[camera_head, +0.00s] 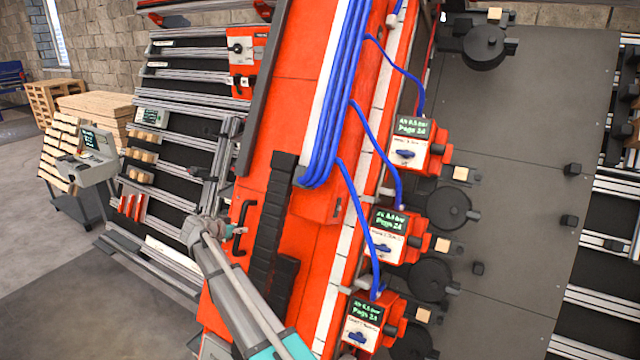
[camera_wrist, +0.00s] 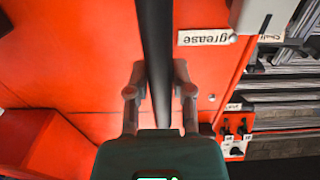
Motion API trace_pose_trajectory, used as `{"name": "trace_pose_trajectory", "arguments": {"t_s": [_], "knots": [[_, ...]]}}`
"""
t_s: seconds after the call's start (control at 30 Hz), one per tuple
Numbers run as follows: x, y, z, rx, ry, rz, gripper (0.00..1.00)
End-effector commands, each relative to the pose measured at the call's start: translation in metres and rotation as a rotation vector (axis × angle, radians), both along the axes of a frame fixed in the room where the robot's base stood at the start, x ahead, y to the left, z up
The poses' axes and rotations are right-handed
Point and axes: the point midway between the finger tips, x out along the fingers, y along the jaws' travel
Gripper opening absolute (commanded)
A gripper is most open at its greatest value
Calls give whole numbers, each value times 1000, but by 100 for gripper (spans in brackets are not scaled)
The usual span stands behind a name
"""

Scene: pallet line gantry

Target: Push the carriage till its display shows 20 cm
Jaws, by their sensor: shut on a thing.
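My gripper (camera_head: 238,231) is at the black handle (camera_head: 242,207) on the left side of the large red gantry body (camera_head: 305,70). In the wrist view my gripper (camera_wrist: 160,92) has one finger on each side of the dark handle bar (camera_wrist: 155,40) and is shut on it. The red face lies behind the bar. Several red boxes with displays (camera_head: 385,221) sit along the right side of the gantry; they appear to read about air pressure and a page. No display with a cm reading is legible.
Slatted rails (camera_head: 190,90) with a red unit (camera_head: 246,60) lie left of the gantry. A console (camera_head: 92,158) stands by stacked pallets (camera_head: 100,105). Blue hoses (camera_head: 330,110) run along the gantry. A dark panel (camera_head: 540,130) with round black parts lies to the right. Grey floor is clear at lower left.

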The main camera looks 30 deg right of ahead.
Motion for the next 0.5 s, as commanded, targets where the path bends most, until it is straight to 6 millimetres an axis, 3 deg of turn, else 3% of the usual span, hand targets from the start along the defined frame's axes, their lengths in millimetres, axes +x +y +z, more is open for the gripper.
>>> {"name": "trace_pose_trajectory", "arguments": {"t_s": [0.03, 0.5], "knots": [[12, 7, 3, -6, -11, 21, 0], [22, 13, 2, -4, -8, 14, 0]]}}
